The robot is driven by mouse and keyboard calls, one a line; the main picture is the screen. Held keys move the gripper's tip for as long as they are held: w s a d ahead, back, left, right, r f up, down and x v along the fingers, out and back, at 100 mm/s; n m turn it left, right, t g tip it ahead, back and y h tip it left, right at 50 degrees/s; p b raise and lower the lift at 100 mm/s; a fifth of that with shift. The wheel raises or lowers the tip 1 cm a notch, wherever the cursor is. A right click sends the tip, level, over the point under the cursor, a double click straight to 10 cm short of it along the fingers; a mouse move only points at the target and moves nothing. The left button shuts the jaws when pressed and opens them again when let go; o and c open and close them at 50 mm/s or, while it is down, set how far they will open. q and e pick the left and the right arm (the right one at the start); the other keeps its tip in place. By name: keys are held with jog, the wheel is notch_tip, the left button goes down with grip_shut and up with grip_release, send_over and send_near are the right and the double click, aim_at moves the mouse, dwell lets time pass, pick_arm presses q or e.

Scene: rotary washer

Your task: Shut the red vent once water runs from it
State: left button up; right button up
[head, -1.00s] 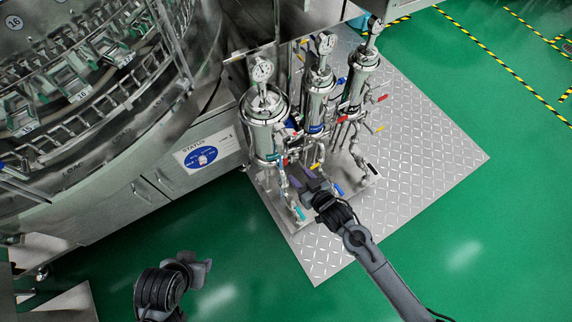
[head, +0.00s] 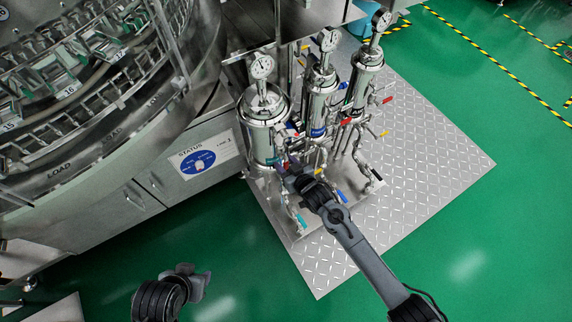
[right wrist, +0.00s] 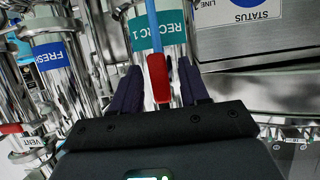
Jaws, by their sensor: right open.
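My right gripper (head: 287,173) is at the lower front of the left steel filter housing (head: 262,112). In the right wrist view its two dark fingers (right wrist: 159,72) are open. A red lever handle (right wrist: 158,80) lies between them, with a gap on both sides. A narrow blue strip (right wrist: 151,22) runs from the top edge to that handle; I cannot tell whether it is water. Behind is the teal "RECIRC 1" label (right wrist: 157,33). In the head view my gripper hides this handle. My left gripper (head: 198,286) is low at left; its jaw opening is unclear.
A middle housing (head: 319,98) and a right housing (head: 363,78) stand alongside, with several coloured levers. The washer cabinet (head: 130,200) is left. Tread plate (head: 420,170) is free at right.

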grip_shut()
dwell(0.4)
